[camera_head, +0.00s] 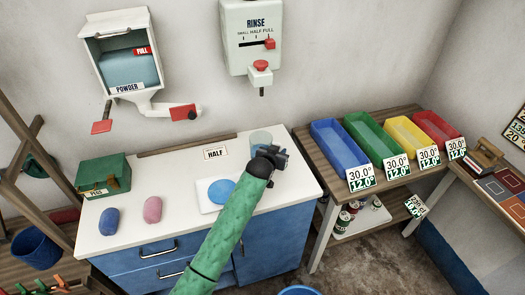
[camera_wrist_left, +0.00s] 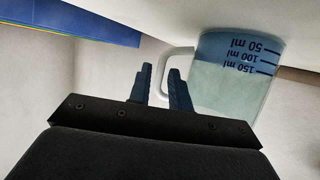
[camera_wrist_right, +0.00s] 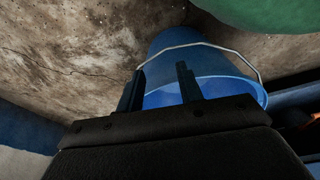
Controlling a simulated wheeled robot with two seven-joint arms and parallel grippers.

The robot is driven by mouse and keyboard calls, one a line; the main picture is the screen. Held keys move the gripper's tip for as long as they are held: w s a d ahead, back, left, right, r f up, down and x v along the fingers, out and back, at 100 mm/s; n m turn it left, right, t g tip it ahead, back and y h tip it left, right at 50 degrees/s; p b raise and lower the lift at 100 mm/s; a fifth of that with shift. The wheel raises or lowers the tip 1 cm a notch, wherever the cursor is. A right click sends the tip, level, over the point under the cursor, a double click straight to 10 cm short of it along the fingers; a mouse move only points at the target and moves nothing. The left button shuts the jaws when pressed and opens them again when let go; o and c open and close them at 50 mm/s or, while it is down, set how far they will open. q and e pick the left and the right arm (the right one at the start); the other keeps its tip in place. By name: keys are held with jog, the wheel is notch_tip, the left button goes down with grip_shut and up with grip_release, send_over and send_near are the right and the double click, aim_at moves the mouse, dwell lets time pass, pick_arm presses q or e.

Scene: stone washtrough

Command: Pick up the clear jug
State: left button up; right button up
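The clear jug (camera_head: 261,139) stands at the back of the white counter, beside the "HALF" card, partly hidden behind my left gripper (camera_head: 270,156). In the left wrist view the jug (camera_wrist_left: 235,85) appears upside down, with millilitre marks and a pale handle (camera_wrist_left: 163,82). The fingers of my left gripper (camera_wrist_left: 161,82) are apart, with the handle showing between them. A gap shows between the handle and the left finger; contact with the right one I cannot tell. My right gripper (camera_wrist_right: 158,85) is open and empty, with a blue bucket (camera_wrist_right: 215,75) beyond it.
A white board with a blue disc (camera_head: 221,191) lies under my left arm. A pink bag (camera_head: 152,209), a blue bag (camera_head: 109,221) and a green box (camera_head: 104,176) are at the left. Coloured bins (camera_head: 340,148) stand on the right table. The rinse dispenser (camera_head: 255,40) hangs above.

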pick_arm(q)
grip_shut()
jog(key=shift+r, duration=0.25)
